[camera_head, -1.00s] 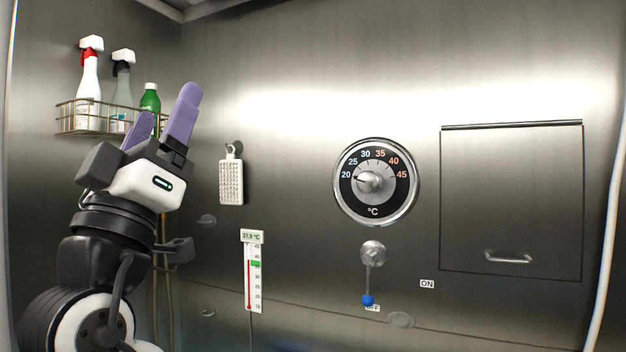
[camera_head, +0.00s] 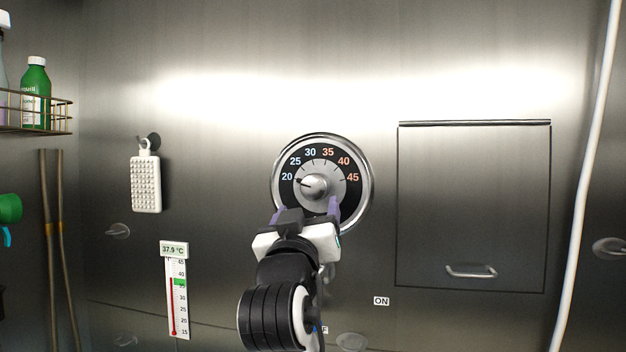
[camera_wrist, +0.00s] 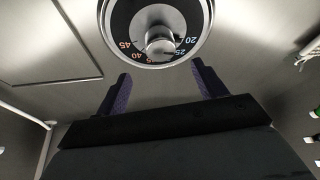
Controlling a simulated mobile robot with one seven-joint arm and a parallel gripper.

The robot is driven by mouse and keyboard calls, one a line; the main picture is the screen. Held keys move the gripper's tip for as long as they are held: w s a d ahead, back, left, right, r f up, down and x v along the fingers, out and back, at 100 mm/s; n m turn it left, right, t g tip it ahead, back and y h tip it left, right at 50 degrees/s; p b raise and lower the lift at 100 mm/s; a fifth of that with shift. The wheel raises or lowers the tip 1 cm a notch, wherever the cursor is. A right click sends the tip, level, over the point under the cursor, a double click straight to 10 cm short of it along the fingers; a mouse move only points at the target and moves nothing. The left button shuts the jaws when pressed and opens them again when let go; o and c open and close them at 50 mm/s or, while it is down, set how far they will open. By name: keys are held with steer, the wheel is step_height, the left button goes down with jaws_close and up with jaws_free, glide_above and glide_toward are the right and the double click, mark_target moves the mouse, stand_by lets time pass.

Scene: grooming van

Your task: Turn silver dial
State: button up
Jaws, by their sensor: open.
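The silver dial (camera_head: 315,186) is a round knob at the centre of a black temperature face (camera_head: 323,153) marked 20 to 45, in a chrome ring on the steel wall. Its pointer is near 20. My gripper (camera_head: 306,212) is in front of the lower part of the face, below the knob, with purple fingers spread apart and nothing between them. In the wrist view the knob (camera_wrist: 160,43) lies beyond the open fingertips (camera_wrist: 160,73), apart from them and roughly centred between them. My arm hides the bottom of the face and most of the lever below.
A hatch (camera_head: 474,200) with a handle is at the right. A thermometer (camera_head: 176,290) reading 37.9 °C and a white brush (camera_head: 146,184) hang at the left. A wire rack with a green bottle (camera_head: 35,95) is at the far left. A white hose (camera_head: 585,180) runs down the right.

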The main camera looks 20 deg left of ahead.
mark_target(313, 188)
steer(key=p+x, duration=0.4)
steer(key=x, duration=0.6)
steer(key=shift+w, duration=0.15)
steer(key=shift+a, duration=0.1)
steer(key=c, duration=1)
